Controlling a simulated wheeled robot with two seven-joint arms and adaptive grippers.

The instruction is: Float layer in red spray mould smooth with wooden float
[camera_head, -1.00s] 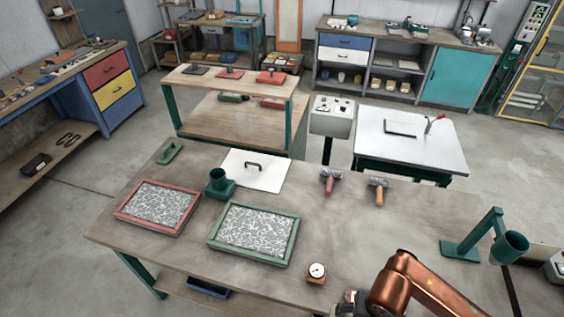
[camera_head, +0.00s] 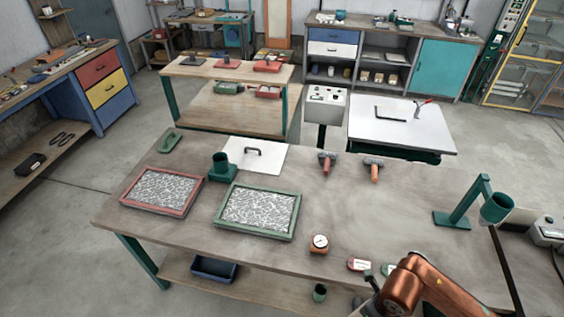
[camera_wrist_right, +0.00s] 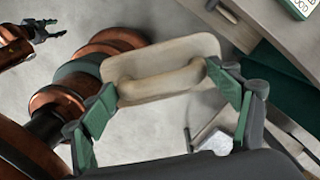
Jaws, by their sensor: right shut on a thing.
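The red spray mould (camera_head: 161,191) lies on the near table at the left in the head view, its frame filled with a pale layer of short fibres. The wooden float (camera_wrist_right: 160,65) shows in the right wrist view, a pale board with a bar handle. My right gripper (camera_wrist_right: 165,95) is shut on the float's handle, with green fingers at either end of it. In the head view only my copper arm shows at the bottom right, far from the red mould. My left gripper (camera_wrist_right: 45,30) appears small in the right wrist view, its fingers apart and empty.
A green mould (camera_head: 257,209) with fibres sits right of the red one. A green cup (camera_head: 221,166), a white plate with handle (camera_head: 255,156), two rollers (camera_head: 327,163) and a dial gauge (camera_head: 319,243) are on the table. A green stand (camera_head: 468,207) is at the right.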

